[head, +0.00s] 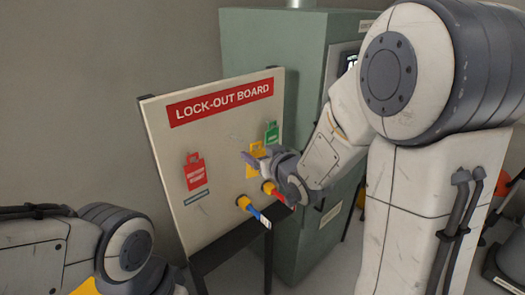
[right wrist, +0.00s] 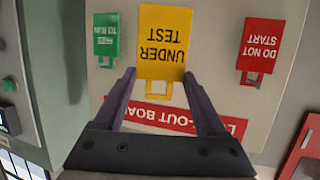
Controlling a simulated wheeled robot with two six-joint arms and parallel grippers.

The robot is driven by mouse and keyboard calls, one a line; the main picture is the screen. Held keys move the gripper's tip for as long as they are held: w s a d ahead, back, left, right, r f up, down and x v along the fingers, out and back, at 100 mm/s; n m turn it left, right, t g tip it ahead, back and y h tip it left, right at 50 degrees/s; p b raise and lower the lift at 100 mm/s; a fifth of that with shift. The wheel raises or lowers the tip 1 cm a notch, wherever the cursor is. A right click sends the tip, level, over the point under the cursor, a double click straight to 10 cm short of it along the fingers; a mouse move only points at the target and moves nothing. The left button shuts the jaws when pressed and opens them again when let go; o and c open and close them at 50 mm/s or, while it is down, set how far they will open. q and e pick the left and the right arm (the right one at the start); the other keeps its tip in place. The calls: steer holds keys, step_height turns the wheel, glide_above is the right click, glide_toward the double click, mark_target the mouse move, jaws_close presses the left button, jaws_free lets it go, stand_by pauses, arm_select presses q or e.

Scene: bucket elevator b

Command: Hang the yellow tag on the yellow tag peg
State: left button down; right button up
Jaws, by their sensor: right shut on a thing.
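The yellow tag (right wrist: 164,42), reading UNDER TEST, is at the lock-out board's face; it also shows in the head view (head: 256,170), partly covered by my right gripper. My right gripper (head: 252,160) is shut on the tag's handle end, with the fingers on either side of it in the right wrist view (right wrist: 159,76). The board (head: 165,130) stands upright. The yellow tag peg is not visible, and I cannot tell whether the tag is on it. My left gripper is out of view.
A red tag (head: 195,172) hangs on the board's left, a green tag (head: 271,132) on its right. A yellow-and-blue plug (head: 254,212) and a red plug (head: 271,190) stick out below. A green cabinet (head: 270,45) stands behind.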

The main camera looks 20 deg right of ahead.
mark_target(253, 151)
steer(key=shift+w+a, duration=0.25)
steer(key=shift+w, duration=0.3)
steer(key=shift+w+a+f, duration=0.1)
steer(key=shift+w+a, duration=0.1)
steer(key=shift+w, duration=0.25)
steer(key=shift+w+a, duration=0.2)
steer(key=shift+w, duration=0.25)
steer(key=shift+a+b+x, duration=0.1)
steer(key=shift+a+x, duration=0.1)
steer(key=shift+x, duration=0.7)
steer(key=shift+a+b+x, duration=0.15)
steer(key=shift+a+x, duration=0.1)
steer(key=shift+x, duration=0.65)
steer(key=shift+a+b+x, duration=0.1)
steer(key=shift+a+x, duration=0.1)
steer(key=shift+x, duration=0.75)
steer(key=o, duration=1.3)
